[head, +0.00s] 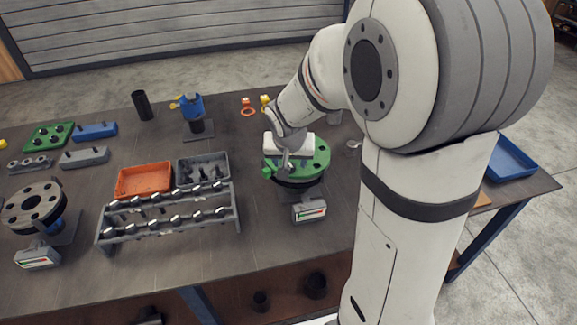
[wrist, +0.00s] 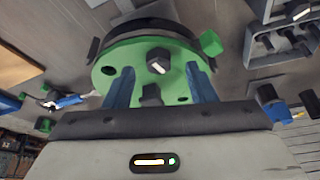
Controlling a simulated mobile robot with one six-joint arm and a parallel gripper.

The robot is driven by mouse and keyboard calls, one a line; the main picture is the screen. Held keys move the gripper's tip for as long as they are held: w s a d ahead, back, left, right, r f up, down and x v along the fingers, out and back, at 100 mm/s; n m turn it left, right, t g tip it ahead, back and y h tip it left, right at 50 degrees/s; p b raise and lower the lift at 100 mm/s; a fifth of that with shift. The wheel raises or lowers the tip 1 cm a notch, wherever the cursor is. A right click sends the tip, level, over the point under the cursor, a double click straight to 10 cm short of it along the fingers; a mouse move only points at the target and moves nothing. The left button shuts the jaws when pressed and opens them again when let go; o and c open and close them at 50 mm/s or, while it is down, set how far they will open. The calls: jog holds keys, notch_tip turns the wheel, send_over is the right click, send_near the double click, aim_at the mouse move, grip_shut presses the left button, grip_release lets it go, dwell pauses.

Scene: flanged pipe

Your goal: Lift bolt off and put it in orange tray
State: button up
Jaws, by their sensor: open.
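A green round flange (head: 318,160) sits on the pipe stand right of the table's middle. In the wrist view the green flange (wrist: 125,55) carries a dark hex bolt (wrist: 159,61) and a second bolt head (wrist: 150,94) closer to my palm. My gripper (wrist: 161,74) is open over the flange, its blue fingers apart on either side of the first bolt. I cannot tell whether they touch it. In the head view my gripper (head: 288,163) partly covers the flange and hides the bolts. The orange tray (head: 145,179) lies left of the flange.
A grey tray (head: 203,168) adjoins the orange tray. A grey rack (head: 168,216) with several bolts stands in front of them. A dark flange (head: 34,204) is at the far left. A blue fixture (head: 192,108) stands behind. A blue tray (head: 509,160) is at the right.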

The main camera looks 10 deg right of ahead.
jog(key=shift+w+d+f, duration=0.15)
jog(key=shift+w+f, duration=0.05)
jog(key=shift+f, duration=0.4)
jog(key=shift+c, duration=0.3)
grip_shut()
